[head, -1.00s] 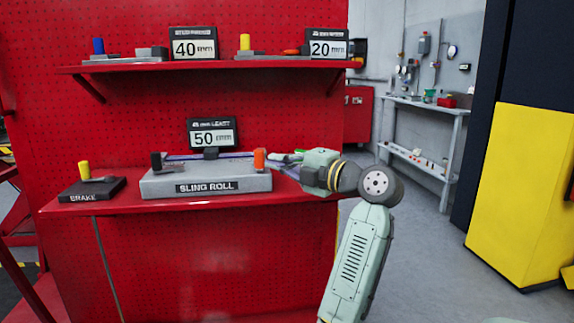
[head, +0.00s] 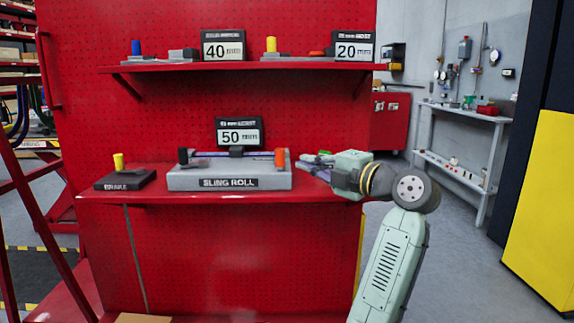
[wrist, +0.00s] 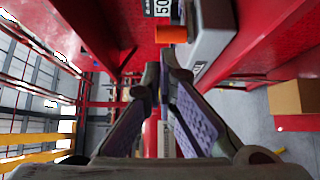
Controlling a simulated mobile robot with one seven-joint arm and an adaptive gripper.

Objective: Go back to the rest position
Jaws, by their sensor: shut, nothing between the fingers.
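My gripper (head: 312,162) points left over the right end of the red bench shelf (head: 150,197). It stands just right of the orange cylinder (head: 280,158) on the grey SLING ROLL block (head: 228,180) and looks apart from it. In the wrist view my gripper's fingertips (wrist: 161,75) are together with nothing between them. The orange cylinder (wrist: 171,34) and the grey block (wrist: 208,30) show beyond them there.
A BRAKE block (head: 125,180) with a yellow peg sits left on the bench. An upper red shelf (head: 240,66) holds 40 and 20 signs. A cardboard box (wrist: 293,97) shows in the wrist view. Open floor (head: 450,240) lies right, before a yellow panel (head: 545,200).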

